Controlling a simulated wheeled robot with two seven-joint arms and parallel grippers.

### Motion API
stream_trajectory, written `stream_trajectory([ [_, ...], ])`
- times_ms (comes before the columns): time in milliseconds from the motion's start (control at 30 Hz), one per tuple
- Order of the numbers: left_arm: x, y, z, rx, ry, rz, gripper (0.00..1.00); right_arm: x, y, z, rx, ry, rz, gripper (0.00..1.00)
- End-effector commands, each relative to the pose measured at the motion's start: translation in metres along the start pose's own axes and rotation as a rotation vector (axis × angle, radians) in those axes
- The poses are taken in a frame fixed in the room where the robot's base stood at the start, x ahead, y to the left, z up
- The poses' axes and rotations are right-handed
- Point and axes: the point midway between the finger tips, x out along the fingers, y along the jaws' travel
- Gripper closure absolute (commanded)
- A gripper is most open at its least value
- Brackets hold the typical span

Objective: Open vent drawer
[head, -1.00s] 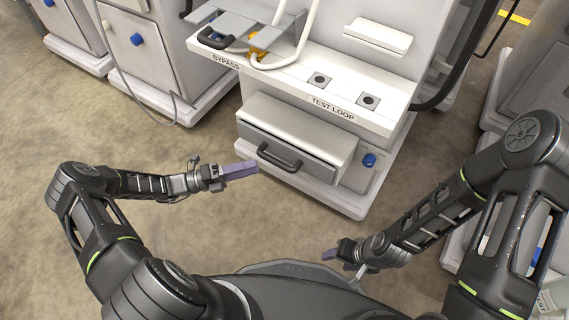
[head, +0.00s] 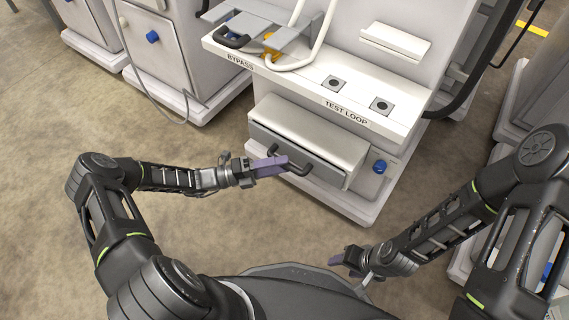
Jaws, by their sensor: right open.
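The drawer (head: 327,166) is a low unit with a grey front and pale top, under the TEST LOOP counter of the white machine. Its front looks flush with the housing. Its dark bar handle (head: 305,169) is partly hidden by my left gripper (head: 271,164). The purple fingers of that gripper overlap the handle's left part in the head view. I cannot tell whether they touch it, or whether they are spread or together. My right gripper (head: 340,259) is open and empty, low over the floor, in front of and below the drawer.
A blue knob (head: 379,167) sits right of the drawer. The counter (head: 300,79) above holds a grey bracket (head: 258,20), a white tube and two square ports. More white cabinets stand at left and right. The floor in front of the drawer is clear.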

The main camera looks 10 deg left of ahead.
Motion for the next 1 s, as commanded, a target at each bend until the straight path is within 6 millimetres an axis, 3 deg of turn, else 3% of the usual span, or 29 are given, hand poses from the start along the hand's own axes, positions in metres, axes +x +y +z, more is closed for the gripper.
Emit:
stream_trajectory([
  [167,0.0146,0.0000,-0.0002,-0.001,0.000,-0.001,0.60,0.0018,0.0013,-0.0008,0.001,0.002,0.001,0.47],
  [433,0.0158,-0.0002,0.0000,0.000,0.000,0.000,0.60,0.0016,0.0012,-0.0009,0.001,0.002,0.001,0.47],
  [900,0.0154,0.0000,-0.0001,0.000,0.000,0.000,0.99,0.0016,0.0011,-0.0008,0.001,0.002,0.001,0.47],
  [1000,0.0154,0.0000,-0.0001,0.000,0.000,0.000,1.00,0.0016,0.0011,-0.0008,0.001,0.002,0.001,0.47],
])
